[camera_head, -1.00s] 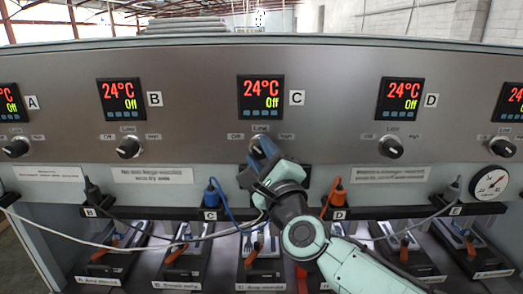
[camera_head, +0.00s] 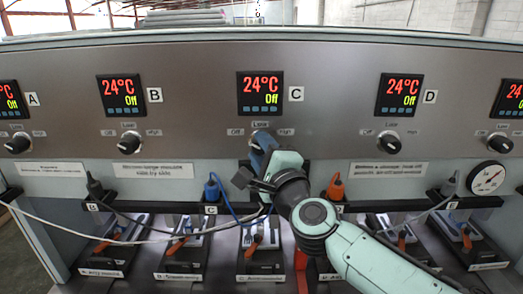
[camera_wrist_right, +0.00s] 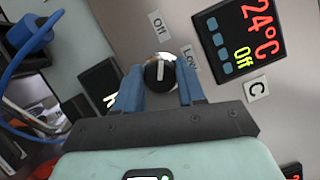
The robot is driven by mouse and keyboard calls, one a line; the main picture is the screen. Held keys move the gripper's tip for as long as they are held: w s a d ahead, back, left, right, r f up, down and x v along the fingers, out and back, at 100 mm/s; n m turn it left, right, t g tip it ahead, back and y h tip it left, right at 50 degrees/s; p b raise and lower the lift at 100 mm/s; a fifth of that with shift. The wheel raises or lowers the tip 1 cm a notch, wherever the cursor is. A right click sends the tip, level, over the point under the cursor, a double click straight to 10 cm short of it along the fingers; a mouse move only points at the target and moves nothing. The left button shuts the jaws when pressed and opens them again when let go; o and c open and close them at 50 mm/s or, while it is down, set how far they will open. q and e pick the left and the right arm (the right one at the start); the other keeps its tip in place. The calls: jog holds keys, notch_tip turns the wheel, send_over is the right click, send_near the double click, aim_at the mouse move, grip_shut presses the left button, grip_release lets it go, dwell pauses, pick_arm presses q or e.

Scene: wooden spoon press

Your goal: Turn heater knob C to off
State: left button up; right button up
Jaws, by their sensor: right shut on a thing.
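Heater knob C is a round black knob (camera_wrist_right: 160,72) with a white pointer line, below the middle display. In the right wrist view its line lies toward the "Off" label (camera_wrist_right: 158,22), with the "Low" label (camera_wrist_right: 190,57) to the right. My right gripper (camera_head: 262,140) is shut on the knob, its blue fingers (camera_wrist_right: 160,84) on either side. In the head view the gripper hides most of the knob. Display C (camera_head: 260,93) reads 24°C and green "Off". My left gripper is not in view.
Knobs B (camera_head: 129,143) and D (camera_head: 389,142) sit on the same panel, to either side. Below are a blue plug (camera_head: 211,188), an orange plug (camera_head: 336,188), loose cables and several presses. A round gauge (camera_head: 487,178) is at the right.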

jog(key=o, duration=1.1)
jog(key=shift+w, duration=0.1)
jog(key=shift+c, duration=0.2)
jog(key=shift+s+d+f, duration=0.1)
jog(key=shift+s+d, duration=0.1)
jog(key=shift+s, duration=0.25)
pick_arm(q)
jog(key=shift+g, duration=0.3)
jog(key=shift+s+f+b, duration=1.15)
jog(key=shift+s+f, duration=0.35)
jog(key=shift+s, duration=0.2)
pick_arm(e)
jog(key=v, duration=1.2)
jog(key=shift+s, duration=0.25)
